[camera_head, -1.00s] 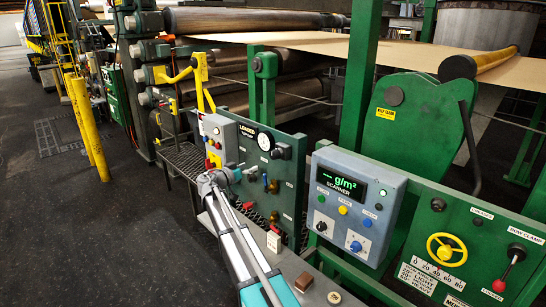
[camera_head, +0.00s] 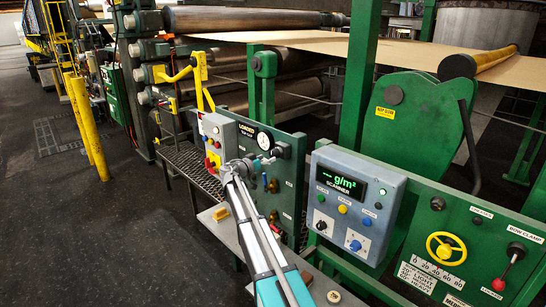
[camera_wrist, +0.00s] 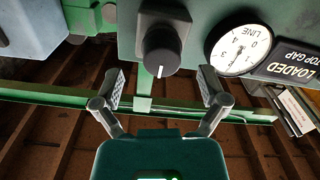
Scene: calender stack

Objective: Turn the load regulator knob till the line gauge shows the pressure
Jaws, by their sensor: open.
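The load regulator knob (camera_wrist: 160,48) is a black round knob with a pale mark, on the green panel in the wrist view. In the head view the knob (camera_head: 284,151) sits just right of the line gauge (camera_head: 265,141). The white gauge (camera_wrist: 237,50) appears upside down in the wrist view, beside the knob; its exact reading is too small to tell. My gripper (camera_wrist: 161,88) is open and empty, its fingers apart on either side of the knob's line and short of it. In the head view my gripper (camera_head: 260,164) is in front of the panel near the knob.
A "LOADED TOP GAP" plate (camera_wrist: 291,63) is beside the gauge. Small valves (camera_head: 273,186) sit lower on the panel. The scanner box (camera_head: 352,197) stands to the right.

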